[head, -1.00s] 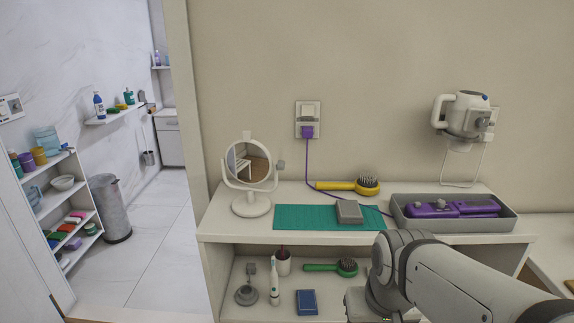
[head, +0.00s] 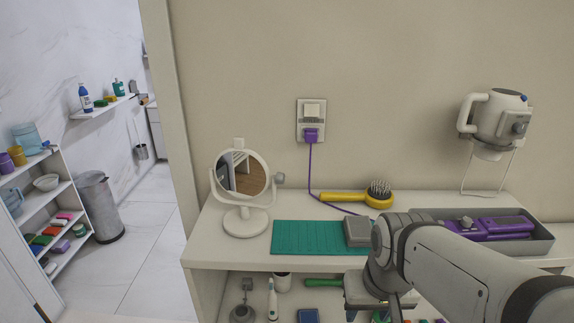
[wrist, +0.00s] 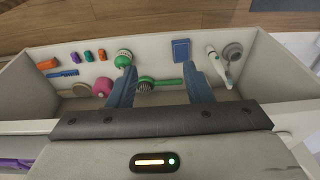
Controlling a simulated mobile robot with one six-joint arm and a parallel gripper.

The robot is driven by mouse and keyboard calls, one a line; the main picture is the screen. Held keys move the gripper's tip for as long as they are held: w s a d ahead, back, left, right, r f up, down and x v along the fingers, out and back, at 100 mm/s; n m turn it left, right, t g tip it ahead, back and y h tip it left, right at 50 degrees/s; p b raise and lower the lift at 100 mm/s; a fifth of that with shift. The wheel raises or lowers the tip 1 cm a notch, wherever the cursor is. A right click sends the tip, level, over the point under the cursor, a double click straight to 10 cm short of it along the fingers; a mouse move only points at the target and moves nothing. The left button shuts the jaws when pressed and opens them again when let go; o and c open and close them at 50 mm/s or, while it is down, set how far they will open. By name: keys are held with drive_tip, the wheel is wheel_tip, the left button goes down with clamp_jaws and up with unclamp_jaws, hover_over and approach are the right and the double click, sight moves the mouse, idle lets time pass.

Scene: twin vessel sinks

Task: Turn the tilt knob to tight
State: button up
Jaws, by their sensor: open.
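A round white mirror (head: 242,174) stands upright on its base at the left end of the shelf top. A small grey knob (head: 280,179) sticks out from the right side of its frame; I take it as the tilt knob. Its setting is too small to read. My gripper shows in the wrist view (wrist: 160,88), with two blue fingers apart and nothing between them. It points toward the lower shelf, well to the right of the mirror and lower. In the head view my arm partly hides it. The mirror is not in the wrist view.
A teal mat (head: 305,237), a grey block (head: 357,232), a yellow brush (head: 345,198) and a grey tray (head: 540,241) with purple tools share the shelf top. A purple cord (head: 310,170) runs from the wall outlet. The lower shelf holds a green brush (wrist: 160,82) and a toothbrush (wrist: 217,65).

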drive_tip(key=w+a+r+m+g+y+p, duration=0.1)
drive_tip(key=w+a+m+g+y+p, duration=0.1)
drive_tip(key=a+m+y, duration=0.3)
drive_tip(key=m+t+y+p, duration=0.45)
drive_tip(key=m+y, duration=0.75)
drive_tip(key=m, duration=0.6)
approach(284, 178)
drive_tip(key=shift+t, duration=0.35)
drive_tip(key=b+x, duration=0.1)
drive_tip(key=x, duration=0.7)
drive_tip(key=shift+s+a+f, duration=0.1)
drive_tip(key=shift+s+a, duration=0.05)
drive_tip(key=shift+a, duration=0.1)
